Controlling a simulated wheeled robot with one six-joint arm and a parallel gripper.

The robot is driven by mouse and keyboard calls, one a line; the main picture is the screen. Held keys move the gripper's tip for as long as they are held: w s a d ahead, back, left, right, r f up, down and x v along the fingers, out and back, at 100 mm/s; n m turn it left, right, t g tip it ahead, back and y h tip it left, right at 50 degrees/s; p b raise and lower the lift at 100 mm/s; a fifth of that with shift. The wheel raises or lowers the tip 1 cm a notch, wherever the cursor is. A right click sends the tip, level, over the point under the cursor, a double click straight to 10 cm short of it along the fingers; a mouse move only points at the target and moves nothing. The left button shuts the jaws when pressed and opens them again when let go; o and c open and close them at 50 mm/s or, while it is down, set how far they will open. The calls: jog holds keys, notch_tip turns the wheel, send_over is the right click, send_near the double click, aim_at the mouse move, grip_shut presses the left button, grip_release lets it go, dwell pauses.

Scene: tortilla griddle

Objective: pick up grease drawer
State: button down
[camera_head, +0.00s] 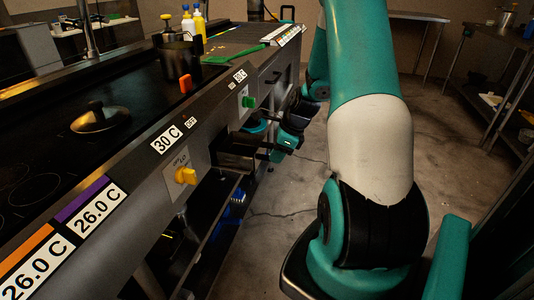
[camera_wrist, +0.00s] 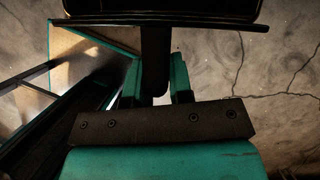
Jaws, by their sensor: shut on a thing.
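The grease drawer (camera_wrist: 205,12) is a dark box at the top of the wrist view, with a dark handle (camera_wrist: 156,65) reaching down from it. My gripper (camera_wrist: 156,88) has one teal finger on each side of this handle and is shut on it. The handle's end is hidden between the fingers. In the head view my gripper (camera_head: 272,148) is small and partly in shadow beside the griddle's front. The dark drawer (camera_head: 238,157) shows there below the front panel, and I cannot tell how far out it sits.
The griddle's front panel has a yellow knob (camera_head: 186,176) and a green knob (camera_head: 248,101). A black pot (camera_head: 181,60) and a round lid (camera_head: 100,118) stand on top. A dark rail (camera_head: 212,222) runs below. Bare cracked floor (camera_head: 275,205) lies to the right.

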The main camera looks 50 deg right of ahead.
notch_tip(320, 180, up, 20)
jog(key=p, duration=0.4)
jog(key=shift+f, duration=0.15)
notch_tip(320, 180, down, 15)
jog(key=b, duration=0.3)
jog(key=shift+f, duration=2.2)
jog(key=shift+f, duration=0.1)
jog(key=c, duration=1)
grip_release()
jog(key=shift+f, duration=0.1)
jog(key=shift+f+b, duration=0.15)
jog(key=shift+b, duration=0.3)
